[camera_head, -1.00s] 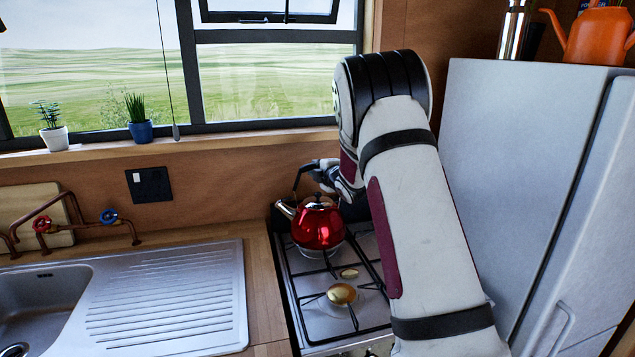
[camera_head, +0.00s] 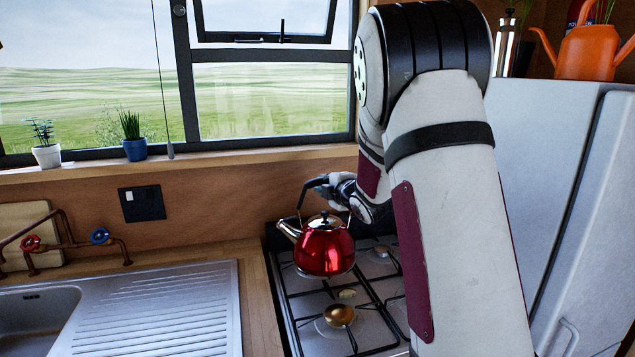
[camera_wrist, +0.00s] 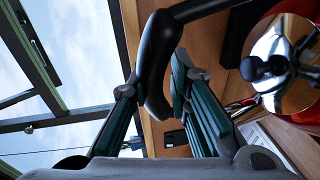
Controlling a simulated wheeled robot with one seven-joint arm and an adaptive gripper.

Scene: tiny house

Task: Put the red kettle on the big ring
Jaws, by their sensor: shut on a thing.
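The red kettle (camera_head: 325,249) hangs upright over the back left of the stove (camera_head: 285,312), its spout to the left. It seems slightly raised off the grate. My gripper (camera_head: 322,188) is shut on its black handle. In the wrist view, the fingers of my gripper (camera_wrist: 155,85) lie on both sides of the handle (camera_wrist: 158,50), and the kettle's shiny lid (camera_wrist: 283,75) shows at the right. A large ring with a brass cap (camera_head: 340,316) lies in front of the kettle. My arm hides the stove's right part.
A sink with a ribbed drainer (camera_head: 160,310) is left of the stove. A tall white fridge (camera_head: 545,150) stands at the right, with an orange watering can (camera_head: 588,52) on top. The window sill (camera_head: 250,156) and wall are close behind the kettle.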

